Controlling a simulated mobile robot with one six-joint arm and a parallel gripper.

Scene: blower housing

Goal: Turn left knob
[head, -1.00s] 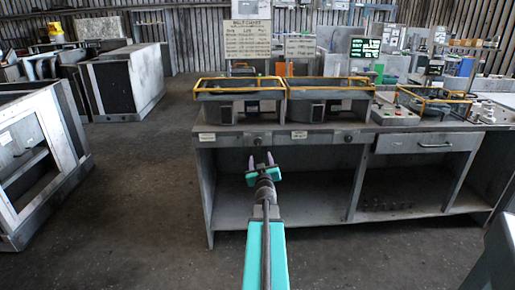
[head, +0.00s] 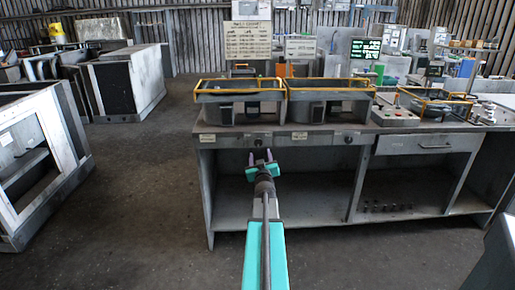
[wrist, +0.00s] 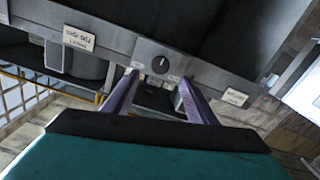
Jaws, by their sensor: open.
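The left knob (head: 256,141) is a small dark round knob on the front edge of the grey workbench (head: 228,188). In the wrist view the left knob (wrist: 160,65) is a black dial with a short white mark, on a grey strip between two labels. My gripper (head: 262,155) is in front of the bench, near and slightly below the left knob in the head view. Its two purple fingers (wrist: 160,78) are spread apart and empty, with the knob seen between and just beyond their tips. I cannot tell any contact.
A second dark knob (head: 347,140) sits further right on the same edge. Paper labels (head: 207,138) mark the strip. A drawer (head: 430,143) is at the right. Yellow-railed units (head: 240,95) stand on top. Open shelf space lies below; a grey cabinet (head: 40,160) stands left.

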